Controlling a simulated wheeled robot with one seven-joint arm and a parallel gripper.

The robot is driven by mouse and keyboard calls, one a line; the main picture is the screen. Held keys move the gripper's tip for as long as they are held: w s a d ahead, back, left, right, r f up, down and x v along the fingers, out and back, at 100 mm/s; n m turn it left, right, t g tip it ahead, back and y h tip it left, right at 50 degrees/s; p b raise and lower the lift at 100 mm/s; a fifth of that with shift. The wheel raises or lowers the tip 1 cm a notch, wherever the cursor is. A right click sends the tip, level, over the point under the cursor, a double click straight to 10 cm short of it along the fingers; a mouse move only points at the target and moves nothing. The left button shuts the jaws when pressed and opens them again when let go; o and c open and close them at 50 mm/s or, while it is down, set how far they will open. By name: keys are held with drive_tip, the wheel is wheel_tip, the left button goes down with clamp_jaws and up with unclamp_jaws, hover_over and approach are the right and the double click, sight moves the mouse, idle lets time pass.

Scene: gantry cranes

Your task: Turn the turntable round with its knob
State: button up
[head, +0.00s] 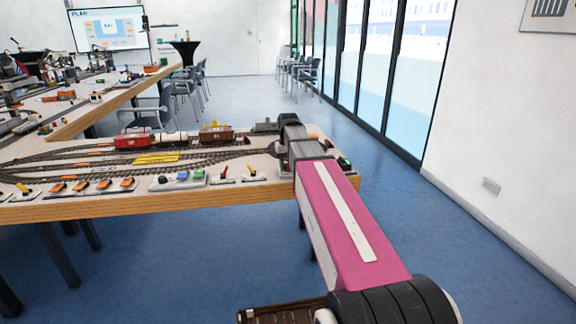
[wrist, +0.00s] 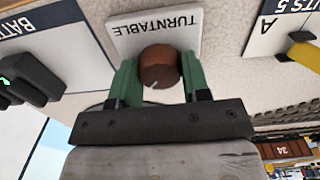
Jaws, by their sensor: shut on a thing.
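In the wrist view a round brown knob (wrist: 158,66) stands on a white plate labelled TURNTABLE (wrist: 150,22). My gripper (wrist: 158,76) has its green fingers on either side of the knob and is shut on it. The lettering appears upside down in this view. In the head view my pink arm reaches over the right end of the model railway table (head: 120,211), and its dark wrist covers the knob. I cannot make out the turntable itself clearly.
A red wagon (head: 132,141) and a brown wagon (head: 217,134) stand on the tracks. A black block with a green light (wrist: 30,75) is beside the plate. The floor on the right is clear.

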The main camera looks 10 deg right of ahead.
idle(0.3)
drive_tip(key=o, duration=0.9)
drive_tip(key=shift+o, duration=0.2)
drive_tip(key=shift+r, duration=0.1)
wheel_tip(320, 180, up, 11)
drive_tip(key=shift+f, duration=0.2)
drive_tip(key=shift+s, duration=0.15)
